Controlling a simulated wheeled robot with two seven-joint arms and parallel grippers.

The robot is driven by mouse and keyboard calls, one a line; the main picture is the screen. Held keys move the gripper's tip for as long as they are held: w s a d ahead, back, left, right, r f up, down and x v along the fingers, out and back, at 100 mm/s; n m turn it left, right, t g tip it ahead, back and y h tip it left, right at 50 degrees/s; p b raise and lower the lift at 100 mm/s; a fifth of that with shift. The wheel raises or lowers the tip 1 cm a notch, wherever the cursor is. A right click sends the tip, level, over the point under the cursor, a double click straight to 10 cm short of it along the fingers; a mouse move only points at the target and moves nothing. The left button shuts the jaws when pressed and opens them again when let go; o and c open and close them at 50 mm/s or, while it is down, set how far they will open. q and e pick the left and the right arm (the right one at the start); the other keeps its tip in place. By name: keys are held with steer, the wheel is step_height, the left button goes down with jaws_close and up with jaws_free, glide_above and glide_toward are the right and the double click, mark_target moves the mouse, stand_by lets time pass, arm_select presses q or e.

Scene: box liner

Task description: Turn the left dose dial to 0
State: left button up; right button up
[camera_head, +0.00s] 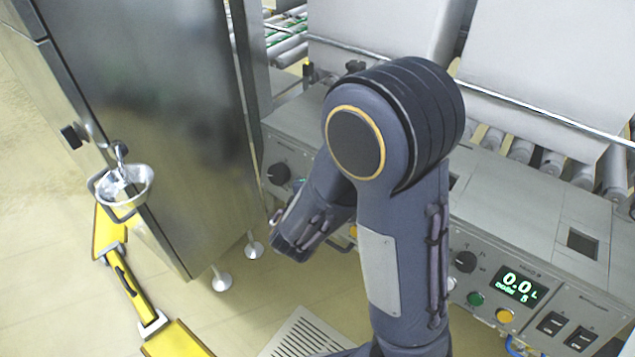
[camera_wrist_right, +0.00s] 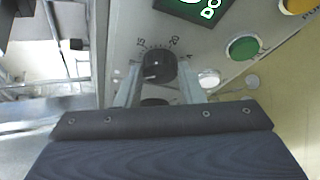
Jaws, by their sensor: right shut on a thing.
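The left dose dial (camera_head: 278,174) is a black knob on the grey front panel, left of my right arm in the head view. In the right wrist view the dial (camera_wrist_right: 158,68) sits between the fingers of my right gripper (camera_wrist_right: 159,82), which is shut on it. Marks 15 and 20 show beside it; its pale pointer line points to the left of that view. The left display (camera_wrist_right: 200,5) is cut off at the top edge, so its number cannot be read. My right arm hides most of that station in the head view. My left gripper is not in view.
A second black dial (camera_head: 465,262) stands right of my arm, with a display (camera_head: 517,285) reading 0.0. A green button (camera_wrist_right: 243,47) and a white button (camera_wrist_right: 208,78) lie close to the held dial. A steel cabinet (camera_head: 150,110) stands at the left.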

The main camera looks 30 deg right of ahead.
steer(key=n+g+p, duration=0.1)
steer(key=n+p, duration=0.1)
steer(key=p, duration=0.1)
steer(key=r+n+g+p, duration=0.1)
steer(key=n+p, duration=0.2)
steer(key=n+g+p, duration=0.1)
steer(key=n+p, duration=0.1)
steer(key=p, duration=0.1)
steer(key=shift+w+r+g+y+p, duration=0.2)
steer(key=shift+w+g+y+p, duration=0.15)
steer(key=shift+g+y+p, duration=0.05)
steer(key=n+g+p, duration=0.1)
steer(key=n+p, duration=0.1)
steer(key=p, duration=0.1)
steer(key=n+g+p, duration=0.1)
steer(key=n+p, duration=0.1)
steer(key=p, duration=0.2)
steer(key=n+g+h+p, duration=0.1)
steer(key=n+p, duration=0.1)
steer(key=p, duration=0.1)
steer(key=shift+w+a+n, duration=0.1)
steer(key=shift+w+n, duration=0.2)
steer(key=shift+w, duration=0.1)
steer(key=shift+w+a+f+n+g+h+p, duration=0.1)
steer(key=shift+f+n+g+h+p, duration=0.1)
steer(key=shift+n+g+h+p, duration=0.55)
steer(key=shift+w+f+n+p, duration=0.1)
steer(key=shift+f+n+p, duration=0.05)
steer(key=shift+n+p, duration=0.75)
steer(key=o, duration=1)
